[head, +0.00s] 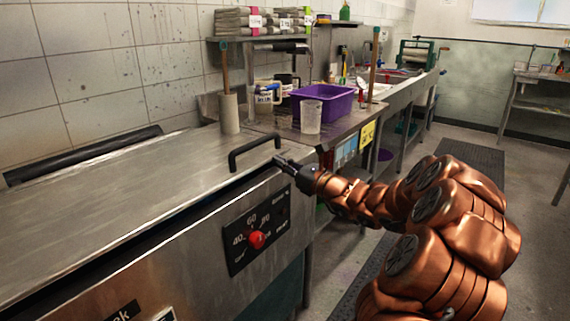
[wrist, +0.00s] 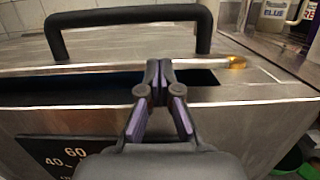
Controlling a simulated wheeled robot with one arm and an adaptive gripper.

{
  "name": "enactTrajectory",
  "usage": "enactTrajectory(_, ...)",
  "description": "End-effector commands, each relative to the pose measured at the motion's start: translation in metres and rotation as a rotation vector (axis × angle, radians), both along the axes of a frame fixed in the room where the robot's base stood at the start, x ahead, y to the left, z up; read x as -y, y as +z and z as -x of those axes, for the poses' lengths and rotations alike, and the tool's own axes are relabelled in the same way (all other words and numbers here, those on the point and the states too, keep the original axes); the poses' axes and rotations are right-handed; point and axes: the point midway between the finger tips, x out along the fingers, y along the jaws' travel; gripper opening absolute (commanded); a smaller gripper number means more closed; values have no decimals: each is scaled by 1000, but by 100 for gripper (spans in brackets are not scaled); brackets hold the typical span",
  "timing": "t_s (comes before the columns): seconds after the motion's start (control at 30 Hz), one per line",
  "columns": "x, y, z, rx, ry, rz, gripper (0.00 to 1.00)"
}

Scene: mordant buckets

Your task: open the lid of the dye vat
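The dye vat (head: 190,250) is a large steel box at the left in the head view, with a flat steel lid (head: 120,195). A black bar handle (head: 254,148) stands near the lid's front right corner; it also arches across the top of the wrist view (wrist: 130,17). A dark gap runs under the lid's front edge in both views. My gripper (head: 281,160) is at that edge, near the handle's right end. In the wrist view my gripper (wrist: 159,72) has its fingertips together, below and apart from the handle bar. Whether the tips touch the lid is unclear.
A control panel (head: 257,232) with a red knob is on the vat's front. Floor at the right is open, with a dark mat.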

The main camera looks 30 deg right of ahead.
Motion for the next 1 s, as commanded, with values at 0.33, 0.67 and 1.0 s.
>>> enactTrajectory(0.33,-4,-5,-7,-13,8,0,0)
enactTrajectory(0.67,-4,-8,-12,-24,8,2,0)
enactTrajectory(1.0,-5,-7,-17,-40,8,5,0)
